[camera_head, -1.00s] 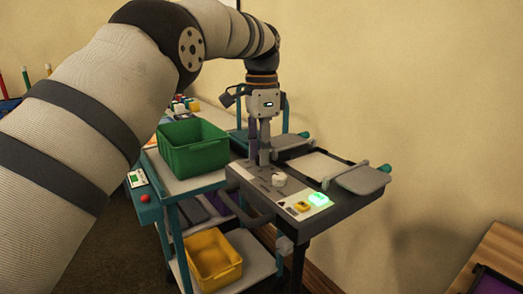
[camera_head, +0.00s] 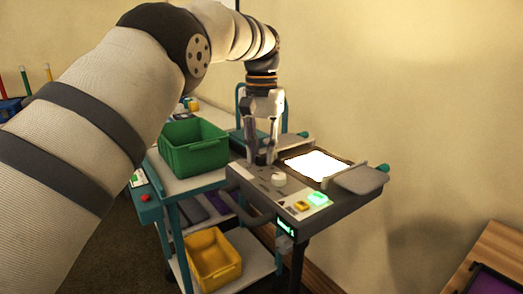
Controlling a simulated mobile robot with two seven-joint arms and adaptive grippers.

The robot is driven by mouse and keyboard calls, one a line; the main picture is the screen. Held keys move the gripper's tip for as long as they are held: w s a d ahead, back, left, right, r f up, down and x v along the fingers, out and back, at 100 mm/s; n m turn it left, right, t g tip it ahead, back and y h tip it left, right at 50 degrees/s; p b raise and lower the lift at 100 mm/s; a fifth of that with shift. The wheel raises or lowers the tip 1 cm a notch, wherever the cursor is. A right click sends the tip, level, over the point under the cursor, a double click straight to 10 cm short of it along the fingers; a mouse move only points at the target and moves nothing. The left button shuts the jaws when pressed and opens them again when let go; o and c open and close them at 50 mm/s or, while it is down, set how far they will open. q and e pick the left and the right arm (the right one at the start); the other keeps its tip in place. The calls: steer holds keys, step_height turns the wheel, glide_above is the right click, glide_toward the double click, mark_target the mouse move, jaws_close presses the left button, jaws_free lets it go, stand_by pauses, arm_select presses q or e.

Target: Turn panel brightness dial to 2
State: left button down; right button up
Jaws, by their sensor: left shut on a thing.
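The dark grey panel device (camera_head: 335,207) stands at the end of the cart, and its light panel (camera_head: 318,164) glows bright white. My left gripper (camera_head: 261,162) points down at the rear left of the control top. It is shut on what seems to be the brightness dial, which the fingers hide; its setting cannot be read. A white round knob (camera_head: 279,180) stands uncovered just right of the fingertips. A yellow button (camera_head: 301,206) and a green-lit button (camera_head: 318,198) sit nearer the front right corner. My right gripper is not in view.
A green bin (camera_head: 193,148) stands on the cart left of the device. A yellow bin (camera_head: 213,262) is on the lower shelf. A grey flap (camera_head: 362,180) sticks out at the device's right. A small green display (camera_head: 286,227) glows on its front.

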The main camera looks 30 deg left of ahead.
arm_select(q)
steer(key=n, duration=0.3)
steer(key=shift+f+n, duration=0.1)
steer(key=shift+n, duration=1.9)
steer(key=c, duration=1.4)
jaws_free()
steer(key=shift+s, duration=0.1)
steer(key=shift+o, duration=0.2)
